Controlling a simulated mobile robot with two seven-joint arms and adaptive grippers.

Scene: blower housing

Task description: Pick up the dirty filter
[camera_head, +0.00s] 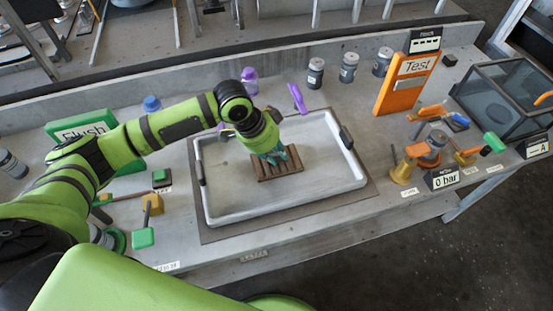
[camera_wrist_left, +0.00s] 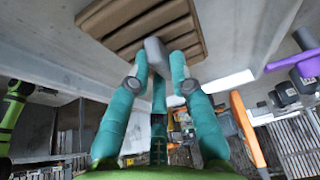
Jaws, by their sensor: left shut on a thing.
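The dirty filter (camera_head: 279,173) is a brown slatted block inside the white tray (camera_head: 225,198), near its middle. It also shows at the top of the left wrist view (camera_wrist_left: 125,18), with a grey knob (camera_wrist_left: 155,50) on it. My left gripper (camera_head: 275,157) reaches down onto the filter from above. In the left wrist view its teal fingers (camera_wrist_left: 158,66) are closed around the knob. I cannot tell whether the filter touches the tray floor. My right gripper is not in view.
The tray has dark handles and lies on the workbench. Purple items (camera_head: 298,98) and grey jars (camera_head: 348,68) stand behind it. An orange Test panel (camera_head: 405,82), valves (camera_head: 403,172) and a glass-sided box (camera_head: 500,98) are at right. A green Flush panel (camera_head: 85,132) is at left.

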